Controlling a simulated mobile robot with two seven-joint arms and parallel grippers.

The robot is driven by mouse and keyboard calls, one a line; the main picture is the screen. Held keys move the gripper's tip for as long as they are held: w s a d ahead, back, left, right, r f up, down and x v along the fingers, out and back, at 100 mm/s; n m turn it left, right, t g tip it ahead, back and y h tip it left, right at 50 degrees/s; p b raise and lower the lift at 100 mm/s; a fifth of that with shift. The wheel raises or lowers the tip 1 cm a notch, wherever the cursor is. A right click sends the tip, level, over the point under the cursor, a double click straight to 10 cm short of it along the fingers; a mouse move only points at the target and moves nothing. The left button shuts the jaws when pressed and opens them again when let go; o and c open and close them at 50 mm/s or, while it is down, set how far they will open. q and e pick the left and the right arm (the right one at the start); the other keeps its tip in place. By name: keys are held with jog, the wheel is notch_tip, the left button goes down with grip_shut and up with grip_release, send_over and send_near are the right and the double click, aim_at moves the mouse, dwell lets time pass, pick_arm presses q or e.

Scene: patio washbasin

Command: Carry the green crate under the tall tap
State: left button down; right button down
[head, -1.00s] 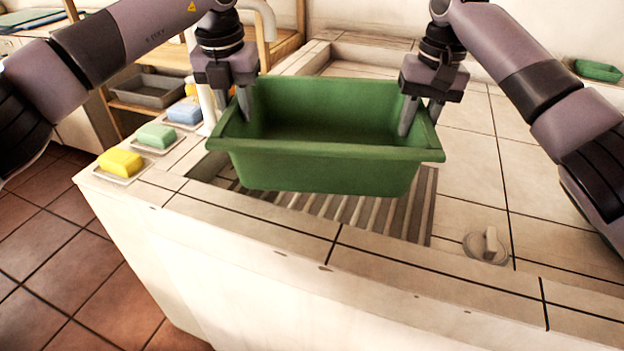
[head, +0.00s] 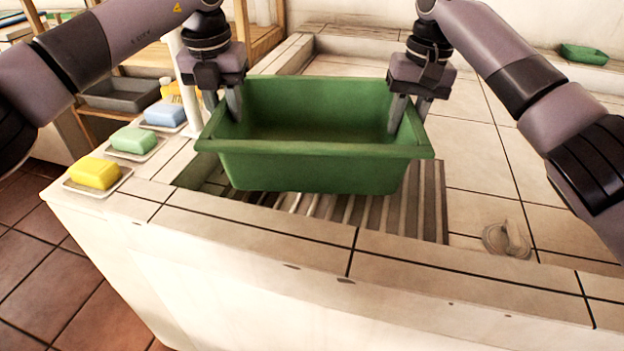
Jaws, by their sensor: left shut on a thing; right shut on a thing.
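The green crate (head: 315,168) is an empty open-topped tub in the middle of the head view. It hangs level over the ribbed basin floor (head: 415,208). My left gripper (head: 222,108) is shut on its left end wall. My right gripper (head: 408,112) is shut on its right end wall. The tall tap (head: 192,112) shows only in part, as a pale upright post behind my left gripper; its upper part is hidden by my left arm or out of view.
Yellow (head: 94,173), green (head: 133,140) and blue (head: 164,114) soaps lie on dishes along the counter's left edge. A grey tray (head: 122,94) sits on a shelf behind. A small clear round item (head: 507,240) lies right of the basin. A small green tray (head: 583,54) is at the far right.

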aim_at(233, 133)
pick_arm(q)
jog(key=shift+d, duration=0.25)
pick_arm(e)
jog(key=shift+a, duration=0.35)
pick_arm(q)
jog(key=shift+f, duration=0.25)
pick_arm(e)
jog(key=shift+f, duration=0.15)
